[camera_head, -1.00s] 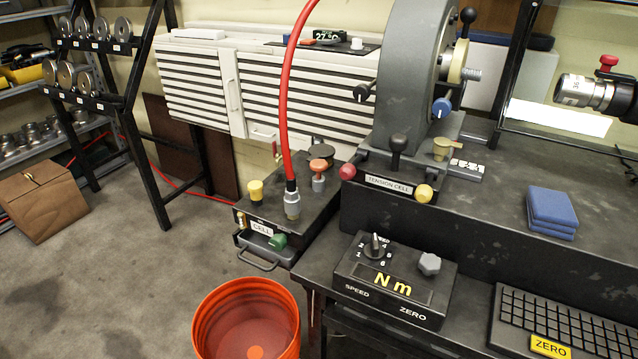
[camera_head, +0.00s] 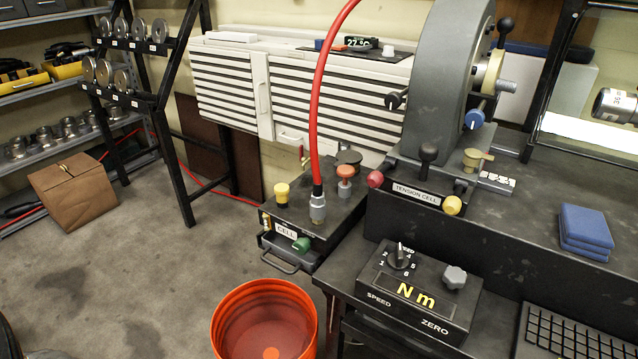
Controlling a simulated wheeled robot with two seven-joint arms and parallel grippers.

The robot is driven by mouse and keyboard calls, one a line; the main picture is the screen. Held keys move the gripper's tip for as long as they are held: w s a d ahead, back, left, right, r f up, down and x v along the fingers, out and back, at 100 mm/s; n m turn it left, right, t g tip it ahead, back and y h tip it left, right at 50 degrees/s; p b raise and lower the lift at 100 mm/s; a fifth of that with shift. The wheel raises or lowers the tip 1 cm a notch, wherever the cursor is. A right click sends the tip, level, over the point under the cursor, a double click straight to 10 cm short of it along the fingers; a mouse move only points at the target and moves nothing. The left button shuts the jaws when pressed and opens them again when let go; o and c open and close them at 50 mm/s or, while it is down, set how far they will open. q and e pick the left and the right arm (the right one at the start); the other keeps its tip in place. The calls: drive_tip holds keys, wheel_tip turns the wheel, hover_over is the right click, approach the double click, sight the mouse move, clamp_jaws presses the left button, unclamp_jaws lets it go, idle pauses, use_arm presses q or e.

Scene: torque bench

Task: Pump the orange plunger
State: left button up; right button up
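The orange plunger (camera_head: 345,172) is a rounded orange cap on a short grey stem. It stands upright on the dark box labelled CELL (camera_head: 287,231), near its back right, just right of the red hose (camera_head: 322,110). The hose runs down to a metal fitting (camera_head: 318,206) on the same box. A yellow knob (camera_head: 282,192) is at the box's left and a green knob (camera_head: 302,245) is at its front. Neither of my grippers shows in the head view, and nothing touches the plunger.
An orange bucket (camera_head: 265,325) stands on the floor in front of the box. The tension cell unit (camera_head: 416,193), with red and yellow knobs, is close on the right. The N m control box (camera_head: 418,295) sits on the bench. Floor at left is mostly clear.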

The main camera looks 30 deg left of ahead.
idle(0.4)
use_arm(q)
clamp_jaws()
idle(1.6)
